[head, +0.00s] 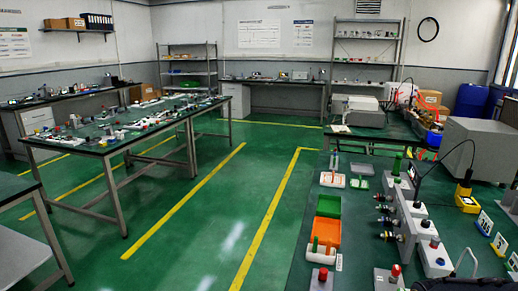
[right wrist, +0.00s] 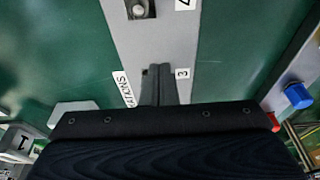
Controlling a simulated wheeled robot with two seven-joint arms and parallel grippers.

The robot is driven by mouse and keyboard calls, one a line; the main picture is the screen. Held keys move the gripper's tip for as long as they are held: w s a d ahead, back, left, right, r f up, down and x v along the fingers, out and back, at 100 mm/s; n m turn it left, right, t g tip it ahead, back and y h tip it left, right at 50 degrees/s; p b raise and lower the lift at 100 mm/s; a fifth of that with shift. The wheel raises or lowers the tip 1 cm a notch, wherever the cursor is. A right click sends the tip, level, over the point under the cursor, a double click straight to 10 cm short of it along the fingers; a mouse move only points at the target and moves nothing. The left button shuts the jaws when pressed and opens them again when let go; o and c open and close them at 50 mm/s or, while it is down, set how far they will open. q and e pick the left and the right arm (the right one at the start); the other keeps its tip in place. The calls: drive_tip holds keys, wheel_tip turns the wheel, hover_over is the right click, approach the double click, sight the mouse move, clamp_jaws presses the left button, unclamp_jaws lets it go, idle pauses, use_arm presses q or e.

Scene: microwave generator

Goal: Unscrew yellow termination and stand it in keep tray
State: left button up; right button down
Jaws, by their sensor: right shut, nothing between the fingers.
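A row of small dark plugs with coloured bands (head: 386,222) sticks out from the left side of a light grey block assembly (head: 413,215) on the right-hand bench. They are too small to tell which one is the yellow termination. A green tray (head: 329,205) and an orange tray (head: 326,234) lie left of the block, but no readable label tells me which is the keep tray. My right gripper (right wrist: 160,72) shows in the right wrist view, shut and empty, over a grey strip with a "3" label. My left gripper is in neither view.
A white tray (head: 332,180) with upright items stands behind the green tray. A yellow instrument (head: 467,198) with a black cable lies right of the block. A red-topped post (head: 322,274) stands near the front. The right wrist view shows a blue knob (right wrist: 298,95).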

drive_tip(key=shift+w+d, duration=0.15)
idle(0.3)
drive_tip(key=shift+d, duration=0.2)
drive_tip(key=shift+s+d+b, duration=0.2)
drive_tip(key=shift+d+b, duration=0.2)
drive_tip(key=shift+d, duration=0.4)
idle(0.4)
drive_tip(key=shift+s, duration=0.15)
drive_tip(key=shift+s, duration=0.25)
drive_tip(key=w+p+v, duration=0.1)
drive_tip(key=p+v, duration=0.3)
drive_tip(key=v, duration=0.1)
drive_tip(key=shift+r, duration=0.55)
